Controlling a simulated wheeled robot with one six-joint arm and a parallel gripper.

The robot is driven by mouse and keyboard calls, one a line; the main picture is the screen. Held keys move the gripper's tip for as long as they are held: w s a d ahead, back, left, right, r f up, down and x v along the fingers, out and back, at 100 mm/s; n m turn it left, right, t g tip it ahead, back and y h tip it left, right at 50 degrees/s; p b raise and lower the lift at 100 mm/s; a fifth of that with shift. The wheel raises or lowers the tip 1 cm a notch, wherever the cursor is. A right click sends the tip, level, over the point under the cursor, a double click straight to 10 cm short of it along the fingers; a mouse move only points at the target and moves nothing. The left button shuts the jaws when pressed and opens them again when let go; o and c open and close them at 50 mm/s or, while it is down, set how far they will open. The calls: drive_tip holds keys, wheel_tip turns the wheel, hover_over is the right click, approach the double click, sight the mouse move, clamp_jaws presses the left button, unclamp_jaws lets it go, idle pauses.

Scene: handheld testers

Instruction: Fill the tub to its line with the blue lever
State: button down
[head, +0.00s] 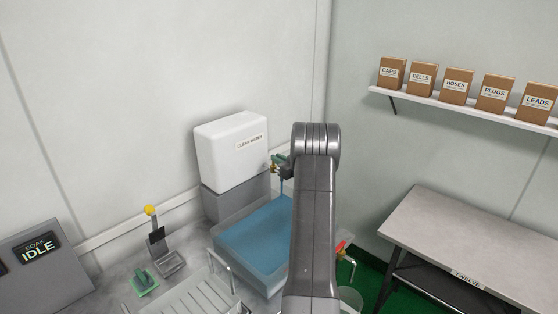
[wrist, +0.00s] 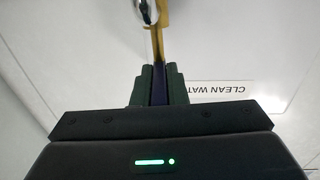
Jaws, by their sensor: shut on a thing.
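The clear tub (head: 222,262) stands on the counter with blue water (head: 258,238) in it. I cannot make out its line. The white CLEAN WATER tank (head: 229,155) stands behind it with a brass tap (head: 273,168) on its right side. A thin blue stream (head: 282,187) runs from the tap down into the tub. My gripper (head: 282,161) is at the tap. In the wrist view my gripper (wrist: 159,80) is shut on the dark blue lever (wrist: 158,88), which lies between the green fingers. My arm hides the tub's right part.
A red-handled valve (head: 341,246) is right of the tub, above a pale bucket (head: 350,297). A bench (head: 460,235) is right.

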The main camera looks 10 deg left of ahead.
drive_tip(key=shift+f+b, duration=0.1)
drive_tip(key=shift+b, duration=0.35)
drive_tip(key=b, duration=0.1)
drive_tip(key=m+t+h+b, duration=0.1)
drive_tip(key=b, duration=0.1)
drive_tip(key=shift+s+a+f+t+h, duration=0.2)
drive_tip(key=shift+a+t+h, duration=0.05)
drive_tip(key=shift+t+h, duration=0.05)
drive_tip(key=a+m+t+h+p, duration=0.1)
drive_tip(key=m+h, duration=0.3)
drive_tip(key=h, duration=0.2)
drive_tip(key=a+m+t+h+p, duration=0.1)
drive_tip(key=m+h, duration=0.4)
drive_tip(key=h, duration=0.2)
drive_tip(key=a+r+m+t+h+p, duration=0.1)
drive_tip(key=m+h+p, duration=0.1)
drive_tip(key=m+h, duration=0.3)
drive_tip(key=shift+s+a+h, duration=0.2)
drive_tip(key=shift+a+h, duration=0.15)
drive_tip(key=shift+h, duration=0.65)
drive_tip(key=shift+f, duration=0.1)
